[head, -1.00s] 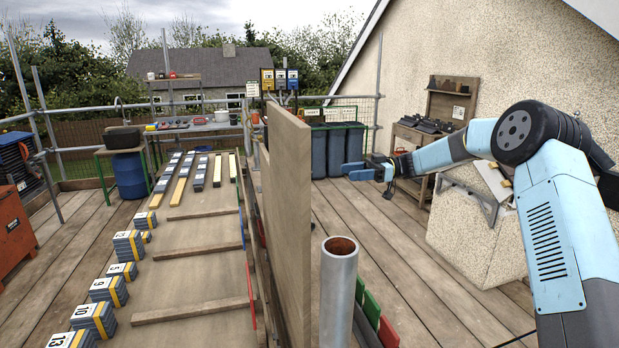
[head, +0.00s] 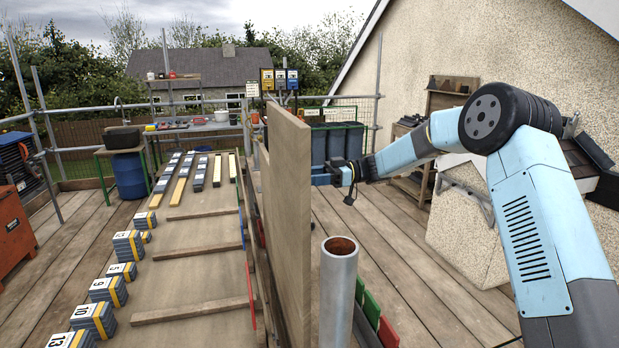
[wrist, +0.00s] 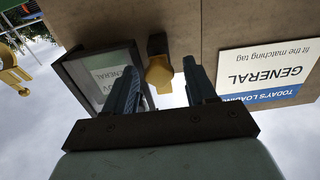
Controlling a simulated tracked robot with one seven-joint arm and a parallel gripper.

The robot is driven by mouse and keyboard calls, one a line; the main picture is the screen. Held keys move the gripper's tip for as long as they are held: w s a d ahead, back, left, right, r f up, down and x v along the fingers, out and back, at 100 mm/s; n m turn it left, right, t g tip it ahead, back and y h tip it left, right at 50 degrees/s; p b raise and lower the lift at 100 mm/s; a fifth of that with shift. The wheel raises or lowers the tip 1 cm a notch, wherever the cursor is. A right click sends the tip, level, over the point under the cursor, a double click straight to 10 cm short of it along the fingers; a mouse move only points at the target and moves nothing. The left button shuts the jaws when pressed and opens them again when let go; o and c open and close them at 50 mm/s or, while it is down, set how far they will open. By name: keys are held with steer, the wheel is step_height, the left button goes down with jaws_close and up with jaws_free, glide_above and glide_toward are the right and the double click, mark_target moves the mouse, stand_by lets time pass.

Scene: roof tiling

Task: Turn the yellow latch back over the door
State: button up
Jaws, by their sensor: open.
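The yellow latch (wrist: 158,72) shows in the wrist view on a dark mount against a brown board. My gripper (wrist: 162,82) is open, with one blue finger on each side of the latch in the picture. I cannot tell whether either finger touches it.
A white and blue GENERAL sign (wrist: 263,75) is right of the latch in the wrist view. A yellow object (wrist: 10,72) shows at the left edge. In the head view a steel pole (head: 339,295) stands in front, with dark bins (head: 337,143) beyond my gripper.

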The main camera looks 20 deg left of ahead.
steer(key=c, duration=1)
steer(key=shift+a, duration=0.1)
steer(key=shift+c, duration=0.2)
steer(key=shift+m, duration=0.3)
steer(key=m, duration=1.7)
steer(key=shift+w+f, duration=0.2)
steer(key=shift+f, duration=0.05)
steer(key=shift+m, duration=0.4)
